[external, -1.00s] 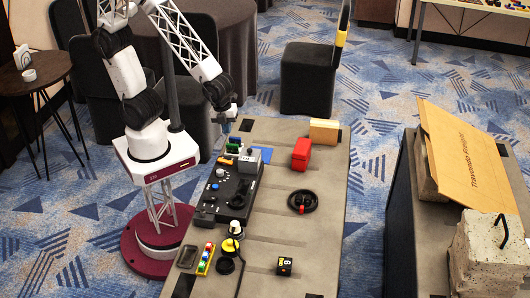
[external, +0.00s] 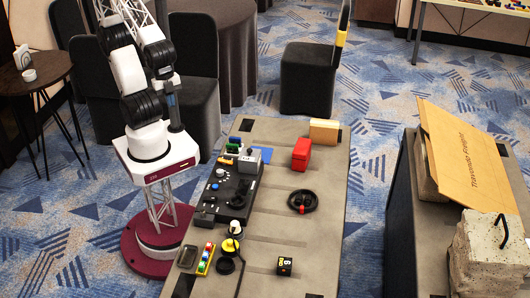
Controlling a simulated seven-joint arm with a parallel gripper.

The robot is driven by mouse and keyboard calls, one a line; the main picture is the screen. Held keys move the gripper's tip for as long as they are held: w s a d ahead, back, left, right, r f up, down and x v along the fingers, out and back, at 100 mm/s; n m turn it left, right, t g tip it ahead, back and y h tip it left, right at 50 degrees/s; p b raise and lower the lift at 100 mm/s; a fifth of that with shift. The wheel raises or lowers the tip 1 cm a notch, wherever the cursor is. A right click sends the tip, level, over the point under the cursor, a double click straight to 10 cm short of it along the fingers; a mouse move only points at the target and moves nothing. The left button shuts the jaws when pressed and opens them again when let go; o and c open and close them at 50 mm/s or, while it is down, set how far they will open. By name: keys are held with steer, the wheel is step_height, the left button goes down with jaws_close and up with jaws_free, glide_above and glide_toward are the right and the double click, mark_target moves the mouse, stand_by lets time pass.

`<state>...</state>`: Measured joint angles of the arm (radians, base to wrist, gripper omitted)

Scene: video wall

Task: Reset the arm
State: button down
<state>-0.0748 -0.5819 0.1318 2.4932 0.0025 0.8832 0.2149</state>
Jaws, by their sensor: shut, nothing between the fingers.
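My arm stands on its round maroon base at the left of the external view. It is folded up close over its own base, left of the table. My gripper (external: 175,126) hangs at the end of the arm, pointing down beside the white column, clear of the table and apart from every object. It is shut and holds nothing. The fingers are small and dark in this view.
The grey table (external: 265,233) holds a black control panel (external: 228,190), a red box (external: 301,154), a tan block (external: 324,131), a black ring (external: 303,201) and a black-yellow cube (external: 285,266). A dark chair (external: 310,78) stands behind. A second table with a concrete block (external: 488,255) is at right.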

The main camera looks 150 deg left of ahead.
steer(key=shift+n, duration=0.7)
steer(key=shift+s+d+r, duration=0.55)
steer(key=shift+s+d, duration=0.2)
steer(key=shift+s, duration=0.05)
steer(key=shift+s+d+r, duration=0.5)
steer(key=shift+s+d, duration=0.2)
steer(key=shift+s, duration=0.05)
steer(key=shift+w, duration=0.15)
stand_by(1.5)
